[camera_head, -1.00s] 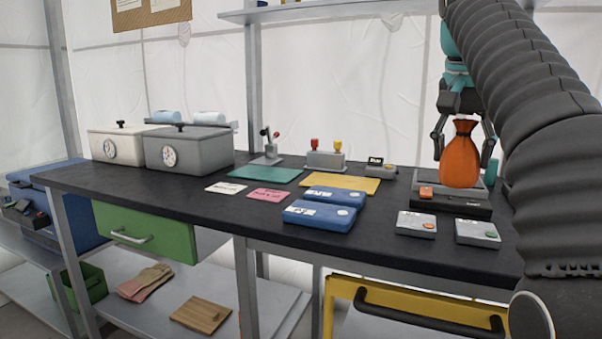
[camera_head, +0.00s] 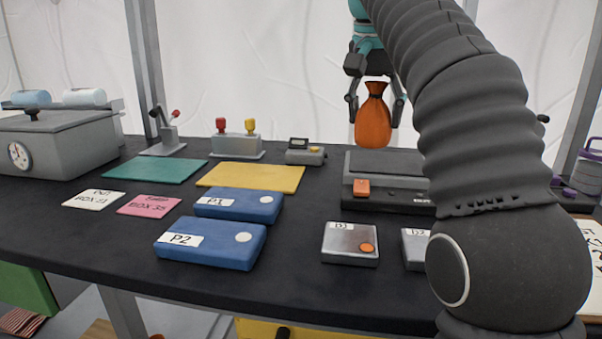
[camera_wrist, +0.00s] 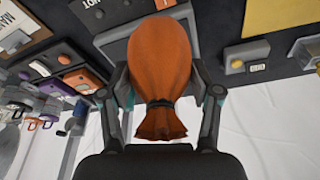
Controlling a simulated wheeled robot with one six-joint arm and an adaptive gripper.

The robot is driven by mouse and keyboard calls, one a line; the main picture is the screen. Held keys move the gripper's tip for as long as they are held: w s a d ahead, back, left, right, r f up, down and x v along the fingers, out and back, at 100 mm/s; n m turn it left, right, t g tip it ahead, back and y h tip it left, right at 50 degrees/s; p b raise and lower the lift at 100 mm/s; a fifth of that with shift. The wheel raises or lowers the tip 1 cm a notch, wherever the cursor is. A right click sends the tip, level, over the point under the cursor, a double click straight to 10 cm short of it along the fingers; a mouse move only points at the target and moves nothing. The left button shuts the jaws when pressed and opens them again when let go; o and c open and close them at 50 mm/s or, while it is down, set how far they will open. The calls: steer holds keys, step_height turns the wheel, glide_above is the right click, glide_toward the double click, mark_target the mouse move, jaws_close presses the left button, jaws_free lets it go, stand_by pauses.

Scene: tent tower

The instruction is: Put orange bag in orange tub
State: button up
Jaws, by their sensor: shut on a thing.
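The orange bag (camera_head: 372,117) hangs upright in my gripper (camera_head: 375,98), above the back right of the dark bench. Its neck is tied with a dark band. In the wrist view the bag (camera_wrist: 160,65) fills the middle, with the fingers of my gripper (camera_wrist: 160,100) on both sides of its neck. My gripper is shut on it. I see no orange tub in any current frame.
A dark device with an orange button (camera_head: 362,188) sits below the bag. Blue boxes (camera_head: 210,243), a grey box (camera_head: 350,245), a yellow mat (camera_head: 250,177) and a green mat (camera_head: 152,170) lie on the bench. A grey lidded container (camera_head: 60,148) stands left. My arm hides the right.

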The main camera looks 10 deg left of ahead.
steer(key=shift+s+a+f+b, duration=0.15)
steer(key=shift+s+a+f, duration=0.65)
steer(key=shift+a+f, duration=0.8)
steer(key=shift+s+a+f+b, duration=0.1)
steer(key=shift+s+a+f, duration=0.75)
steer(key=shift+a+f, duration=0.75)
steer(key=shift+s+a+f+b, duration=0.15)
steer(key=shift+s+a+f, duration=0.65)
steer(key=shift+a+f, duration=0.8)
steer(key=shift+d+f, duration=0.3)
steer(key=o, duration=1.4)
steer(key=shift+f, duration=0.1)
steer(key=shift+c, duration=0.2)
